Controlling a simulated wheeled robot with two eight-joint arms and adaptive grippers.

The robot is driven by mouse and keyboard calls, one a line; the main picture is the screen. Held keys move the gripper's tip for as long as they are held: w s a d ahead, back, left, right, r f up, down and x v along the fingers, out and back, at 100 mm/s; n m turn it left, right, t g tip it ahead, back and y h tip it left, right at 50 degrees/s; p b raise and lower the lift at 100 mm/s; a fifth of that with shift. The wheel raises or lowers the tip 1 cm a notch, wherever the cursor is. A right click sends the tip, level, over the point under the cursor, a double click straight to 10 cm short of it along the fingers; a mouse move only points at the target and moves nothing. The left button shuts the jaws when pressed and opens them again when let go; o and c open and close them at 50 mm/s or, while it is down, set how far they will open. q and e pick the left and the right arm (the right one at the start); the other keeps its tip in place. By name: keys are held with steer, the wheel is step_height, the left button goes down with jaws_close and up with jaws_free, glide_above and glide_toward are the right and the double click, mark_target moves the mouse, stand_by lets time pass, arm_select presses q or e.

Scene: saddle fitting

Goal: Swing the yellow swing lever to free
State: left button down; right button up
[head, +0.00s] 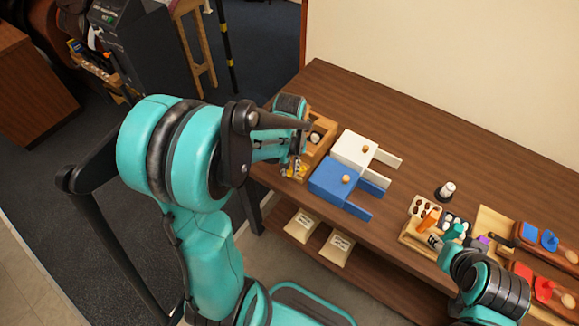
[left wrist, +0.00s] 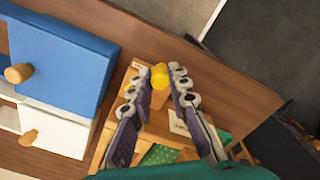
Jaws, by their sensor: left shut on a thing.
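The yellow swing lever (left wrist: 159,76) shows as a rounded yellow end between my left fingertips in the left wrist view. It sits at the edge of a wooden box (left wrist: 132,73) on the table. In the head view a little yellow (head: 303,169) shows below my left gripper (head: 296,166), at the near side of the wooden box (head: 324,153). My left gripper (left wrist: 159,90) is shut on the lever's end. The lever's pivot and the rest of its arm are hidden. My right gripper (head: 447,240) is over a tray at the right; its jaws are too small to read.
Beside the box stand a white drawer unit (head: 352,148) and a blue drawer unit (head: 332,178), both with drawers pulled out.

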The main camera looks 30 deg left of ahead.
arm_select(q)
steer(key=c, duration=1.4)
jaws_free()
steer(key=shift+c, duration=0.2)
steer(key=shift+r, duration=0.1)
step_height(320, 180, up, 12)
steer(key=shift+d, duration=0.1)
steer(key=s+d+f+m+t+b, duration=0.3)
steer(key=s+d+m+t, duration=0.3)
steer(key=s+d+t, duration=0.1)
steer(key=shift+s+d+m, duration=0.4)
steer(key=shift+s+d, duration=0.15)
steer(key=shift+d, duration=0.1)
